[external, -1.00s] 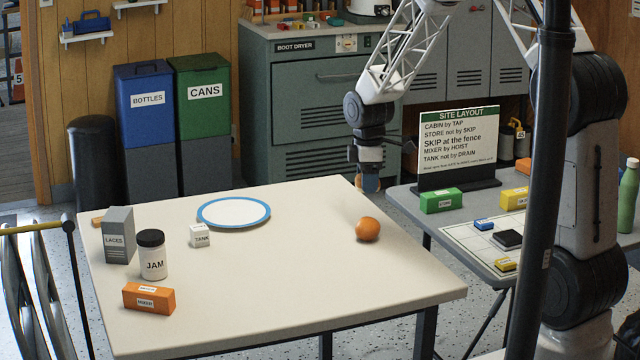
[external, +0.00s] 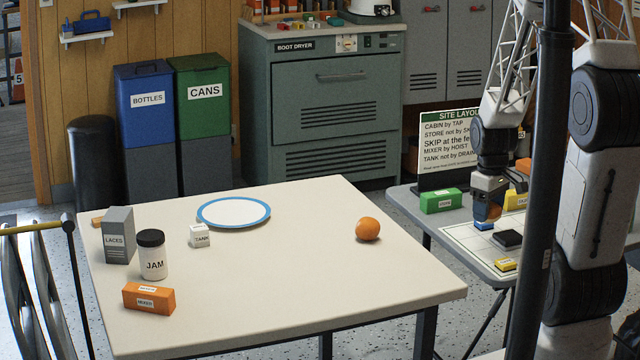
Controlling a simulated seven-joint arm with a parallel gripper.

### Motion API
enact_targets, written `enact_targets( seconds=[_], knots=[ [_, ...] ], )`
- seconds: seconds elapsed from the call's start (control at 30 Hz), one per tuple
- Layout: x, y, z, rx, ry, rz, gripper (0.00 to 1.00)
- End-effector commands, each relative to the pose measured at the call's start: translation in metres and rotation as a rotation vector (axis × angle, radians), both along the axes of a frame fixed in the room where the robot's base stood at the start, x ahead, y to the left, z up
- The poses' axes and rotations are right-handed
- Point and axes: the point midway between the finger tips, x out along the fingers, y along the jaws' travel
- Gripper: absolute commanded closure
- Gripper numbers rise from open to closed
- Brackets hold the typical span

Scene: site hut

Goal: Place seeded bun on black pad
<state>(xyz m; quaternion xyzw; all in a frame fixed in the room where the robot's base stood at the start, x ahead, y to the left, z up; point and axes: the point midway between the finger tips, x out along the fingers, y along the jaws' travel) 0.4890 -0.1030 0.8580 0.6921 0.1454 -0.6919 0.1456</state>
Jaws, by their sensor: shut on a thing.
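My gripper (external: 488,203) is over the grey side table at the right, pointing down. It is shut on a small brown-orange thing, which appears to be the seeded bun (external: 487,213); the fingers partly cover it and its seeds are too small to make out. The bun is just above or behind a small blue block (external: 484,225); I cannot tell whether they touch. The black pad (external: 508,239) lies on the white gridded sheet, a little right of and nearer the camera than the bun.
The gridded sheet (external: 470,235) also holds a yellow block (external: 504,264). A green block (external: 440,201) and the site layout sign (external: 447,145) stand behind. A dark post (external: 540,180) partly blocks the view.

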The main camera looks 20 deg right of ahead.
Motion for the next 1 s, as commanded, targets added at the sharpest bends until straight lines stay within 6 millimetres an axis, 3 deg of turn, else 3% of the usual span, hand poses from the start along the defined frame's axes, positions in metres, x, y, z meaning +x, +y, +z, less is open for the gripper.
enact_targets(
  seconds=[0.2, 0.43, 0.63, 1.0],
  knots=[
    [-0.062, -0.020, -0.007, 0.000, 0.001, -0.193, 0.65],
    [-0.109, -0.030, -0.011, 0.000, -0.005, -0.345, 0.65],
    [-0.128, -0.032, -0.015, -0.001, -0.003, -0.406, 0.65],
    [-0.131, -0.032, -0.016, 0.000, -0.001, -0.416, 0.65]
  ],
)
